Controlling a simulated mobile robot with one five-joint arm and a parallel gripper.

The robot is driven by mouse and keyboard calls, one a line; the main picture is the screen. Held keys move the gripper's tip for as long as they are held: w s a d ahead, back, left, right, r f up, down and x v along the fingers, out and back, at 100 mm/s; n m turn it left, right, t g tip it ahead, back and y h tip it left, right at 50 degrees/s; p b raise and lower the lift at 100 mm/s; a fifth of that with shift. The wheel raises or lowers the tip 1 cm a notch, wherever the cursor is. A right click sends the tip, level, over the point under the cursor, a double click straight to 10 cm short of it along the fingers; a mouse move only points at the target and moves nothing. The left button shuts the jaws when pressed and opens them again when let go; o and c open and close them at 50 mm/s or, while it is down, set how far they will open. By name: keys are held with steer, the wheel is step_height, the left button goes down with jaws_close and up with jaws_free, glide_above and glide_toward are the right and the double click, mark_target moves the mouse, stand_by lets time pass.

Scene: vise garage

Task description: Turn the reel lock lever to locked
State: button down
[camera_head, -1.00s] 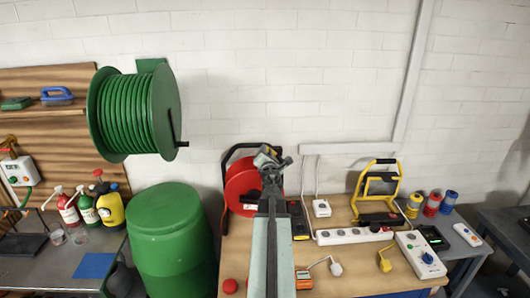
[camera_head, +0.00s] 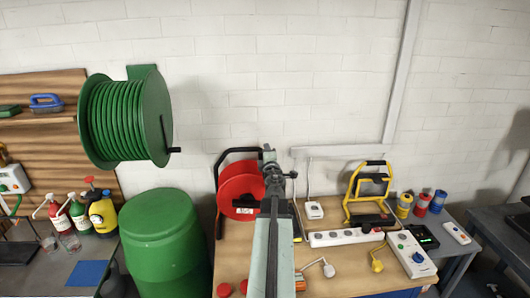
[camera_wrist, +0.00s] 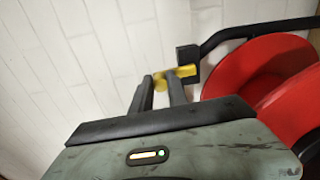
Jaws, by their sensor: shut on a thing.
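The red cable reel (camera_head: 236,190) stands in a black tubular frame on the workbench. It also shows at the right of the wrist view (camera_wrist: 250,75). A yellow lever (camera_wrist: 187,71) sticks out by a black block (camera_wrist: 187,54) on the frame, left of the red reel. My gripper (camera_wrist: 160,84) is shut on the yellow lever, with a dark finger on each side of it. In the head view my gripper (camera_head: 269,160) is at the reel's right side and the lever is hidden behind it. I cannot read any lock marking.
The wooden workbench (camera_head: 335,265) also holds a white power strip (camera_head: 345,237), a yellow work lamp (camera_head: 370,185) and a white box with a blue knob (camera_head: 411,252). A green barrel (camera_head: 165,245) stands to the left, under a green hose reel (camera_head: 125,120) on the wall.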

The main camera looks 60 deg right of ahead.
steer(key=shift+s+m, duration=0.2)
steer(key=shift+m, duration=0.2)
steer(key=c, duration=1.3)
jaws_free()
